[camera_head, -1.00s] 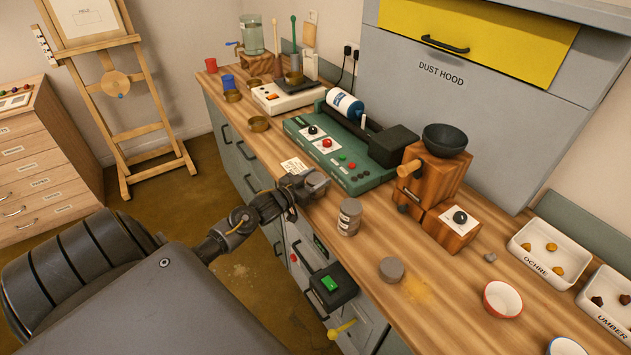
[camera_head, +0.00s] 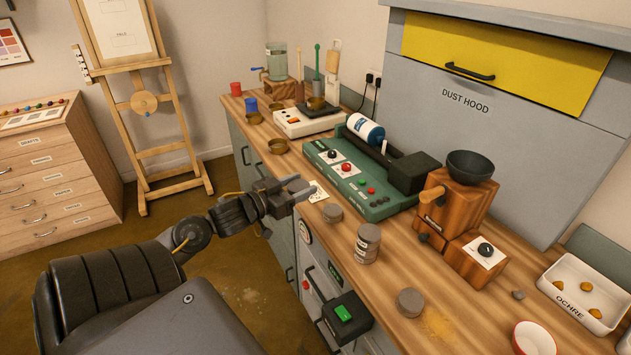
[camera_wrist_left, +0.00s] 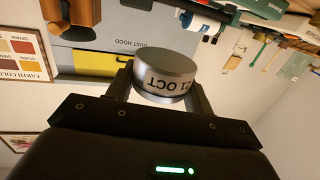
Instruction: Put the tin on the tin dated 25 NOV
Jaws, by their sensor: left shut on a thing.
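My left gripper (camera_head: 292,189) is shut on a short grey tin, seen clearly in the left wrist view (camera_wrist_left: 166,72). Its pale label shows "OCT" upside down; the number beside it is hard to read. A taller labelled tin or stack (camera_head: 367,245) stands farther right, and another low grey tin (camera_head: 410,302) nearer. Their dates are unreadable. My right gripper is out of view.
The green machine (camera_head: 365,185) stands behind the tins. A wooden grinder (camera_head: 455,205) stands to their right, with an ochre tray (camera_head: 583,290) and a red-rimmed bowl (camera_head: 533,340) beyond. Counter (camera_head: 385,275) is bare between the tins.

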